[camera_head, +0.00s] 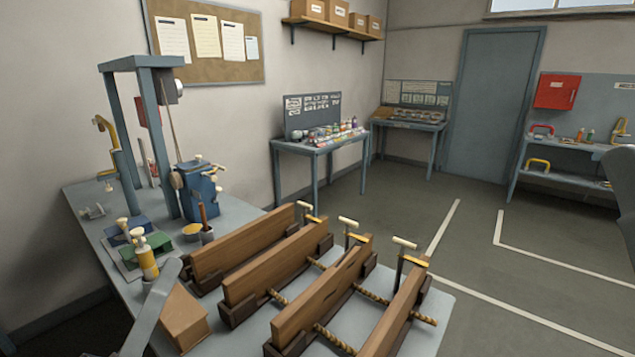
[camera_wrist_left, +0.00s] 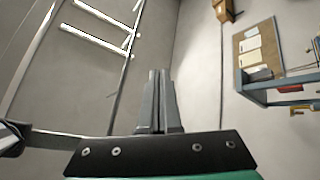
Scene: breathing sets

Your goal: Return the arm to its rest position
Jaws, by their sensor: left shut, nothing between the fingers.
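My left gripper (camera_wrist_left: 158,76) shows in the left wrist view with its two grey fingers together and nothing between them. It points toward bare wall, and no object touches the fingers. In the head view, a grey bar at the lower left, in front of the workbench (camera_head: 88,218), looks like part of my left arm; the fingertips cannot be made out there. My right gripper is not in view.
Several wooden beams (camera_head: 240,248) in clamps fill the bench's near part. A side table (camera_head: 320,145) stands by the wall. Floor to the right is clear.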

